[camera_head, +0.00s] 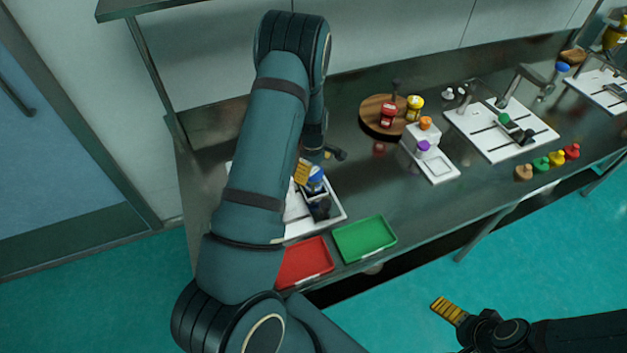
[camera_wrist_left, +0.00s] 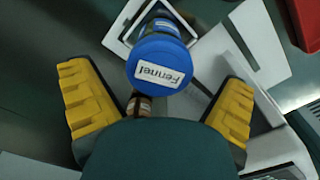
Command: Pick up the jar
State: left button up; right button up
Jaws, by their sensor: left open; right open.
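The jar has a blue lid labelled "Fennel" and fills the upper middle of the left wrist view (camera_wrist_left: 160,62). In the head view its blue lid (camera_head: 316,178) shows at the left end of the bench, partly hidden by my arm. My left gripper (camera_head: 303,172) is above the white plate there. In the left wrist view its two yellow fingers (camera_wrist_left: 160,106) are wide apart, one on each side of the jar in the picture, with gaps to the lid. My right gripper (camera_head: 449,310) is open and empty, low at the right, away from the bench.
A red tray (camera_head: 306,264) and a green tray (camera_head: 365,239) lie along the front edge. A round wooden board (camera_head: 369,113) holds jars farther back. A white device (camera_head: 441,168) and a white plate (camera_head: 541,131) stand to the right, with several coloured pieces near the edge.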

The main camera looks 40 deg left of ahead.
pick_arm(q)
notch_tip(320, 180, down, 3)
jog(key=shift+f, duration=0.15)
jog(key=c, duration=1.3)
